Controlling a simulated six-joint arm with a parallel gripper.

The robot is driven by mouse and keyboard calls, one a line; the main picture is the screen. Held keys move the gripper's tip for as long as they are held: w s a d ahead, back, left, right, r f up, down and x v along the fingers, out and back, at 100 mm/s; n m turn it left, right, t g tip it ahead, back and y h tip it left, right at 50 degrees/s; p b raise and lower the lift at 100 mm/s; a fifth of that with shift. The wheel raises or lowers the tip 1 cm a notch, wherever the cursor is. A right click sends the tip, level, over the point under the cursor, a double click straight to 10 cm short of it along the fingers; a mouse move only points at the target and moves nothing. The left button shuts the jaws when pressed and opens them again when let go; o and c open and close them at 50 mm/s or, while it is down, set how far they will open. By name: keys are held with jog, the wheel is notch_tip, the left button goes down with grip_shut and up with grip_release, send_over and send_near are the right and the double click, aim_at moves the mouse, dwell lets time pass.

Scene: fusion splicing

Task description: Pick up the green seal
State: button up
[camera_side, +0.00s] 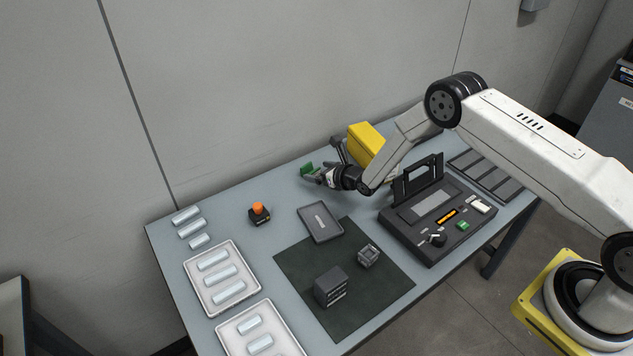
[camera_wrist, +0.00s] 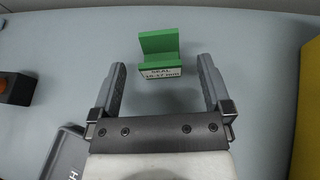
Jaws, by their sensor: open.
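The green seal (camera_wrist: 160,46) is a small green block with an upright back part and a white printed label on its front. In the wrist view it lies on the grey table, ahead of and between the fingers. My gripper (camera_wrist: 160,80) is open and empty, with one finger to each side of the seal's line. The seal's near edge is about level with the fingertips. In the side view the green seal (camera_side: 306,169) shows at the back of the table, right by my gripper (camera_side: 312,175), which partly hides it.
A yellow box (camera_side: 366,138) stands close beside my gripper. An orange-topped button (camera_side: 259,210) and a grey tray (camera_side: 320,223) are nearby. The black splicer (camera_side: 413,235) with raised lid, a dark mat (camera_side: 300,262) and white trays (camera_side: 236,261) lie toward the front. The wall is behind the table.

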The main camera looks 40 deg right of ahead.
aim_at(309, 169)
jog(key=shift+x, duration=2.4)
jog(key=c, duration=1.3)
notch_tip(309, 169, up, 10)
